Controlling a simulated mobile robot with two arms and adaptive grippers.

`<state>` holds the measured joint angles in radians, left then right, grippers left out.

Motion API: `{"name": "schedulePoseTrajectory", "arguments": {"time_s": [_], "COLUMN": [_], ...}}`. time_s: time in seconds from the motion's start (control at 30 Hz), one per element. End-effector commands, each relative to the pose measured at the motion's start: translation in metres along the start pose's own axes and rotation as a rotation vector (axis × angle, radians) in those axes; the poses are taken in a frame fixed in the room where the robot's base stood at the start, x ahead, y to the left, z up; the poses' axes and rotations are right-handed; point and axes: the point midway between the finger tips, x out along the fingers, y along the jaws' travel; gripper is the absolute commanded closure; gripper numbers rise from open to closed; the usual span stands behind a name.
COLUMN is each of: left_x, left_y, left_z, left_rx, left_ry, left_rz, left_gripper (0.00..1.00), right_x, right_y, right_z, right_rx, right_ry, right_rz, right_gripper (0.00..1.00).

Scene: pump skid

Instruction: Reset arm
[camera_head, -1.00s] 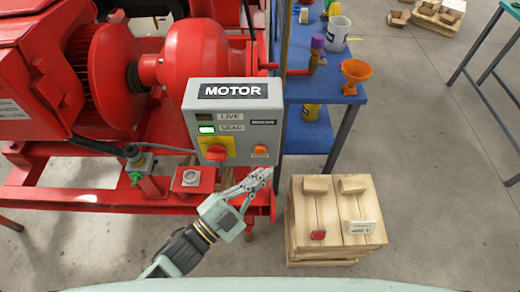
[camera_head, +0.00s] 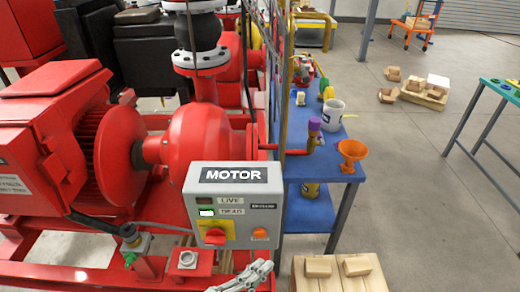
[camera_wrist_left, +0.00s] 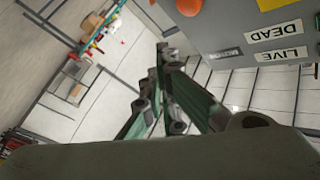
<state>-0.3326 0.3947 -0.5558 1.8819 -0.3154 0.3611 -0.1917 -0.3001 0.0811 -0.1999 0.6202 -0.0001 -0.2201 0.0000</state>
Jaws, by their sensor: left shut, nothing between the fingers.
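My left gripper (camera_head: 250,275) shows at the bottom edge of the head view, just below the grey motor control box (camera_head: 233,207). Its fingers are together and empty. In the left wrist view the gripper fingers (camera_wrist_left: 163,95) point up, beside the box (camera_wrist_left: 232,22) and apart from it. The box carries a MOTOR label, LIVE and DEAD plates, a lit green lamp (camera_head: 207,212) beside DEAD, a red rotary switch (camera_head: 215,236) on a yellow plate, and an orange button (camera_head: 260,233). Most of my left arm is below the head view. My right gripper is in neither view.
The red pump and motor (camera_head: 105,150) fill the left side. Open floor (camera_head: 420,200) lies right.

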Motion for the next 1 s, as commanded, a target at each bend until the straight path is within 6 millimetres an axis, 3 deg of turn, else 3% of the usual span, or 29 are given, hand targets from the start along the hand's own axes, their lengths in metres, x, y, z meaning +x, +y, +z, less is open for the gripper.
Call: {"name": "schedulePoseTrajectory", "arguments": {"time_s": [0.07, 0.17, 0.27, 0.37, 0.47, 0.6, 0.7, 0.83, 1.0], "left_x": [0.000, -0.003, -0.012, -0.035, -0.069, -0.133, -0.188, -0.267, -0.366], "left_y": [0.000, 0.005, 0.015, 0.032, 0.054, 0.093, 0.127, 0.177, 0.248], "left_z": [0.002, 0.021, 0.066, 0.132, 0.198, 0.275, 0.317, 0.352, 0.362], "left_rx": [-0.001, -0.015, -0.055, -0.117, -0.194, -0.312, -0.404, -0.533, -0.701], "left_ry": [-0.004, -0.049, -0.159, -0.324, -0.506, -0.762, -0.944, -1.179, -1.462], "left_rz": [0.000, 0.004, 0.008, 0.013, 0.014, 0.012, 0.009, 0.005, 0.005], "left_gripper": [1.00, 1.00, 1.00, 1.00, 1.00, 1.00, 1.00, 1.00, 1.00], "right_x": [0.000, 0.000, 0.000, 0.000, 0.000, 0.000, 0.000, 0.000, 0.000], "right_y": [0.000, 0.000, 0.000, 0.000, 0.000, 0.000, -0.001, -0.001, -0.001], "right_z": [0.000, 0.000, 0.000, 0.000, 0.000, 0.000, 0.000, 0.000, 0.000], "right_rx": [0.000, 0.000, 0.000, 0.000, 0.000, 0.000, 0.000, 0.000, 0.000], "right_ry": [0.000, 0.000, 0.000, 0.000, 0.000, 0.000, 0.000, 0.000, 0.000], "right_rz": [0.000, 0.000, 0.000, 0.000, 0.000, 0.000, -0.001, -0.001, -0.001], "right_gripper": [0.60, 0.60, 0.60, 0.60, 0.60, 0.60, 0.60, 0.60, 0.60]}}
